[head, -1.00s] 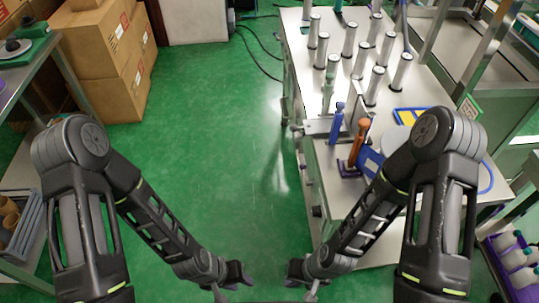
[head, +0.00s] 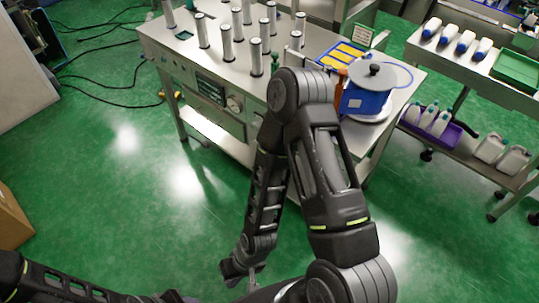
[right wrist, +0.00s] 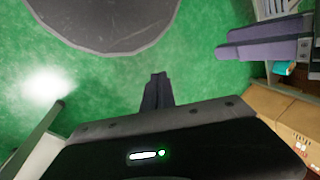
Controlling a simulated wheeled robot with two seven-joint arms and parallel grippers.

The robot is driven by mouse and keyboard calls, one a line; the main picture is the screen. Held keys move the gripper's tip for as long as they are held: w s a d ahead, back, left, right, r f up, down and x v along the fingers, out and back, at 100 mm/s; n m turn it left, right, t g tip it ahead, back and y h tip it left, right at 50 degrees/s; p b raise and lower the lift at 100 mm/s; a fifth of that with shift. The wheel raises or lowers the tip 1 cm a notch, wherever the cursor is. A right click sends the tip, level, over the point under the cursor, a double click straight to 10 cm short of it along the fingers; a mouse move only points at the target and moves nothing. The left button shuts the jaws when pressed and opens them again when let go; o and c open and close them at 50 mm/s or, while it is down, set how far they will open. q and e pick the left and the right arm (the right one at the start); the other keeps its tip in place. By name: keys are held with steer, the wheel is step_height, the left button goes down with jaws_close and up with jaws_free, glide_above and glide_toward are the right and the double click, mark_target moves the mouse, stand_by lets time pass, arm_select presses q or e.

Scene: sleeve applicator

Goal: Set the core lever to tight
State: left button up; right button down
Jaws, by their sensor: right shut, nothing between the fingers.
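The applicator bench (head: 160,45), a steel table with several upright silver posts, stands at the top of the head view. An orange-brown handle (head: 339,88) shows partly beside a blue spool. My right arm covers that part of the bench, and I cannot tell which lever is the core lever. My right gripper (head: 238,270) is low over the green floor, away from the bench. It is shut and empty in the right wrist view (right wrist: 157,90). Dark fingers that look like my left gripper (right wrist: 262,42) show at the upper right there; their opening is unclear.
The blue spool (head: 366,96) sits at the bench's right end, near a yellow-and-blue tray (head: 343,54). A cart with white bottles (head: 460,38) stands at right. Cables (head: 100,70) lie on the floor at upper left. The green floor before the bench is clear.

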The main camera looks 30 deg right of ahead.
arm_select(q)
steer(key=shift+d, duration=0.1)
arm_select(e)
steer(key=shift+d, duration=0.1)
